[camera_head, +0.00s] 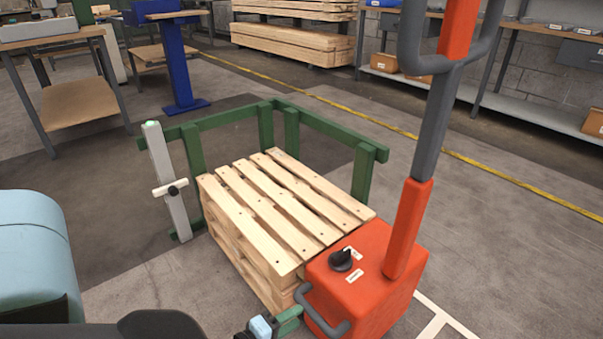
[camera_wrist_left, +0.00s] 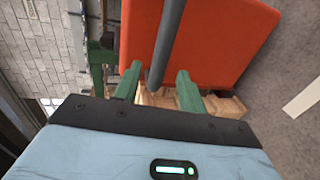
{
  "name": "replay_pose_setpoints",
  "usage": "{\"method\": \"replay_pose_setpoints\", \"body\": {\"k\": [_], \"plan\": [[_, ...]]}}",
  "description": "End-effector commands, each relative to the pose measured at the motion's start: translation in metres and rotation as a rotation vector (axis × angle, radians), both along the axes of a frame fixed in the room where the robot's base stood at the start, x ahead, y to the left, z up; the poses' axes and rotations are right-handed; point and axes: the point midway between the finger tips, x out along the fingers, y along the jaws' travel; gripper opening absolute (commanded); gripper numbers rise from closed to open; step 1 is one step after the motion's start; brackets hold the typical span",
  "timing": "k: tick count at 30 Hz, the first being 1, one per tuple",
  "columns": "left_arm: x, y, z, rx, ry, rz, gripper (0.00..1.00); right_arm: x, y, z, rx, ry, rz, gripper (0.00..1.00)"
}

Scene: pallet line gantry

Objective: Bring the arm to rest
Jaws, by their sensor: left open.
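My left gripper (camera_head: 292,316) is low in the head view, beside the red housing of a pallet truck (camera_head: 365,275). In the left wrist view its two green fingers (camera_wrist_left: 159,74) are spread apart. The truck's grey side handle (camera_wrist_left: 163,50) appears between the fingers in that view, with no finger seen closed on it. Whether a finger touches the handle cannot be told. Part of my left arm shows at the lower left of the head view. My right gripper is in neither view.
A wooden pallet stack (camera_head: 285,205) stands against the red housing, with a green rail frame (camera_head: 225,119) behind it. The truck's tall red and grey mast (camera_head: 421,150) rises at right. A grey post (camera_head: 166,180) stands left of the stack. Open floor lies right of the truck.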

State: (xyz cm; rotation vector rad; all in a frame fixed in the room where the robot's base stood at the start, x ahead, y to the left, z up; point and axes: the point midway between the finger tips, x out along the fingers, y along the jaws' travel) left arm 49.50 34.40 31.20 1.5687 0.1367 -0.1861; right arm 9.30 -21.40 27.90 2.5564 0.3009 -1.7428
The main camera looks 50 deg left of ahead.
Motion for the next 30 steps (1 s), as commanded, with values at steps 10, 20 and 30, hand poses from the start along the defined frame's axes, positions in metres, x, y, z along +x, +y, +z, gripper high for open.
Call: {"method": "replay_pose_setpoints", "body": {"k": [10,20,30], "plan": [[-0.02,0.001,0.004,-0.001,-0.002,0.001,0.41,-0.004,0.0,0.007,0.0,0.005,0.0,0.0],[-0.02,0.001,0.004,-0.001,-0.001,0.001,0.41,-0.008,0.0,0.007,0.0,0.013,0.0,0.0],[-0.017,0.001,0.028,-0.001,-0.017,0.001,0.41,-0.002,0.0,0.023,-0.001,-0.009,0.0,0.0]]}}
